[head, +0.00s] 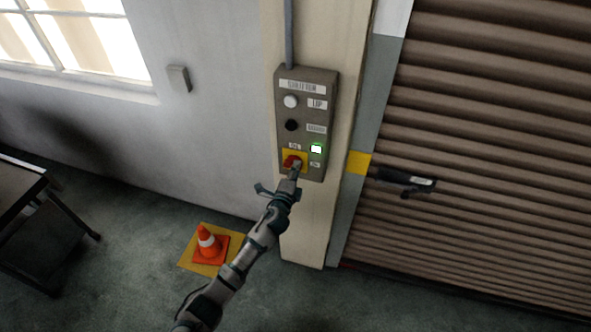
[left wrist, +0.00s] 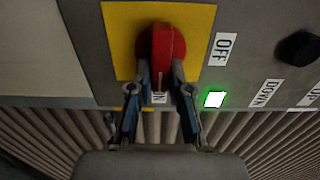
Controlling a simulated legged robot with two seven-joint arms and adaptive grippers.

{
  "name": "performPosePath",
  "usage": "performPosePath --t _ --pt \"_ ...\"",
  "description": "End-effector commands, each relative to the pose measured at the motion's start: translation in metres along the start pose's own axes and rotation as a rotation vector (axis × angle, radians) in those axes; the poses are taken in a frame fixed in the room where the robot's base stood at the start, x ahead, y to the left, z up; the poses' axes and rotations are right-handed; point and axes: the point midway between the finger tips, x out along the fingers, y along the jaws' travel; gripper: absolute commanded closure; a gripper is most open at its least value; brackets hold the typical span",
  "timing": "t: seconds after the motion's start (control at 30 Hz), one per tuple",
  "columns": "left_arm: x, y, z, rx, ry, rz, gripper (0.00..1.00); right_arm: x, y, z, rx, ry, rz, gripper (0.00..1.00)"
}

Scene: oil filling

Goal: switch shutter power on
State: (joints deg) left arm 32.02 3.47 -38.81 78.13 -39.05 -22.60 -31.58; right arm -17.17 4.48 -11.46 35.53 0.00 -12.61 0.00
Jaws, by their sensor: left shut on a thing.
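The red rotary power switch (head: 290,161) sits on a yellow plate (head: 303,157) at the bottom of the grey control box (head: 308,104). In the left wrist view, the red knob (left wrist: 166,45) is upright in the picture, its lower end at a partly covered label between my fingers. The OFF label (left wrist: 222,49) is to its right. My left gripper (head: 295,170), also in the left wrist view (left wrist: 160,86), is shut on the knob, a finger on each side. A green-rimmed lamp (head: 316,149) beside the plate is lit. My right gripper is out of view.
The box also carries a white button (head: 291,101) and a black button (head: 291,125). The box is on a beige pillar (head: 305,230) beside the closed roller shutter (head: 480,130). A dark handle (head: 400,179) sticks out there. An orange cone (head: 208,243) stands on the floor left.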

Motion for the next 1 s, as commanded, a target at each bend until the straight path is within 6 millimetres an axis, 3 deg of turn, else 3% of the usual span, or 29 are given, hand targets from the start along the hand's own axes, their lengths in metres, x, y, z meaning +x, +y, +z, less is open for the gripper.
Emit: performPosePath --t 0.07,0.1,0.17,0.53,0.67,1.0 --pt "-0.001 0.004 0.0 0.002 0.0 0.007 1.0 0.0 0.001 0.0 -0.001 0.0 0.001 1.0" --pt "-0.001 0.004 0.0 0.002 0.0 0.007 0.71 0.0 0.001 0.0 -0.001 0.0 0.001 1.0" --pt "-0.001 0.004 0.0 0.002 -0.001 0.007 0.56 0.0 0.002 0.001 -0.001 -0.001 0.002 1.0" --pt "-0.002 0.001 -0.001 0.0 0.0 0.001 0.56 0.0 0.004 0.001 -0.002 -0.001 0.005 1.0" --pt "-0.01 0.001 0.0 0.0 -0.001 0.001 0.56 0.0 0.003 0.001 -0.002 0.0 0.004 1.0" --pt "-0.082 0.003 -0.001 0.0 0.001 0.003 0.56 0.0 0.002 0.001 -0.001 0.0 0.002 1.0"
